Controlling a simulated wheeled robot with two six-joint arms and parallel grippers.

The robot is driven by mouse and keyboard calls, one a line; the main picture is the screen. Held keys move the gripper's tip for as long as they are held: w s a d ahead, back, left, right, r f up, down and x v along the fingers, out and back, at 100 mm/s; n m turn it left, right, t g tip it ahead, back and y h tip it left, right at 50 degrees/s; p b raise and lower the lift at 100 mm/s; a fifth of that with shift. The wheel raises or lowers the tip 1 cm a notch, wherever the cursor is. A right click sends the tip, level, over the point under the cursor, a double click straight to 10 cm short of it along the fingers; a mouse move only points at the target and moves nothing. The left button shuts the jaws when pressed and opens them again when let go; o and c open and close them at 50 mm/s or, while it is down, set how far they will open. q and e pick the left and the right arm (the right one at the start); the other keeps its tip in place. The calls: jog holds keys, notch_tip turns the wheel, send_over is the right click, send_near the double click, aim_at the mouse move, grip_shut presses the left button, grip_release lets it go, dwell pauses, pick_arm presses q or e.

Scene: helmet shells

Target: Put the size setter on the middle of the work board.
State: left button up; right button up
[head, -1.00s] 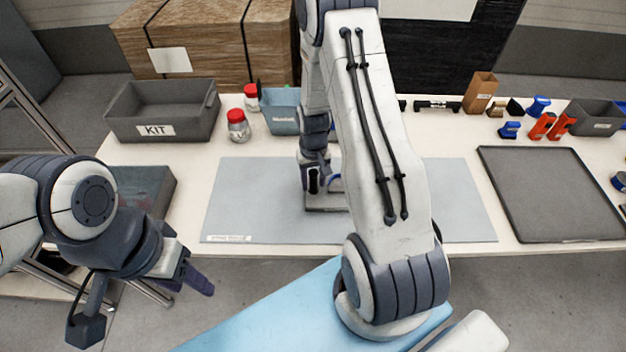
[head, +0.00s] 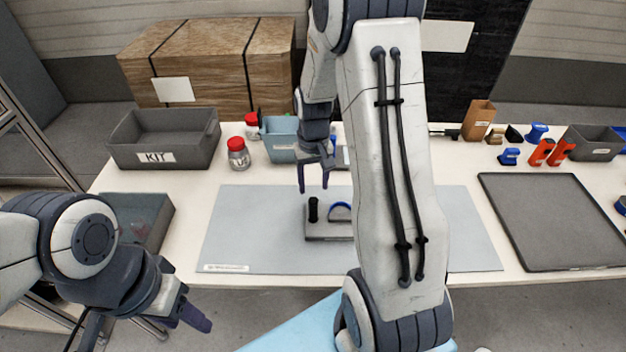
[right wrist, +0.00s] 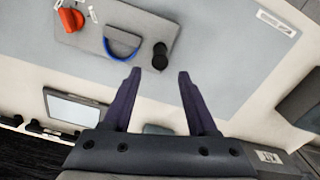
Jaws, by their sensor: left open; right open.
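The size setter, as I take it, is a flat grey base (head: 326,232) with a black upright post and a blue arc on it. It lies flat near the middle of the pale grey work board (head: 250,240). In the right wrist view the base (right wrist: 135,22) also carries an orange-red piece. My right arm hides its right part in the head view. My right gripper (head: 313,187) is open and empty, just behind and above the post; its open fingers (right wrist: 160,73) are apart from it. My left gripper (head: 195,313) is open and empty, off the bench's front left.
A grey KIT bin (head: 165,140), a red-lidded jar (head: 238,153) and a blue bin (head: 280,138) stand at the back left. A dark tray (head: 550,220) lies on the right, with several small coloured parts behind it. The board's left part is clear.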

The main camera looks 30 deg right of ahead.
jog(key=shift+r, duration=0.8)
jog(key=s+a+r+n, duration=0.3)
jog(key=s+a+r, duration=0.1)
jog(key=a, duration=0.5)
jog(key=s+a+r+n, duration=0.3)
jog(key=s+a+r, duration=0.1)
jog(key=a, duration=0.5)
jog(key=s+a+r+n, duration=0.1)
jog(key=s+a+n, duration=0.1)
jog(key=s, duration=0.5)
jog(key=s+a+r+n+y, duration=0.1)
jog(key=s+a+n, duration=0.1)
jog(key=s+a, duration=0.2)
jog(key=s, duration=0.3)
jog(key=shift+a+n, duration=0.25)
jog(key=shift+n, duration=0.15)
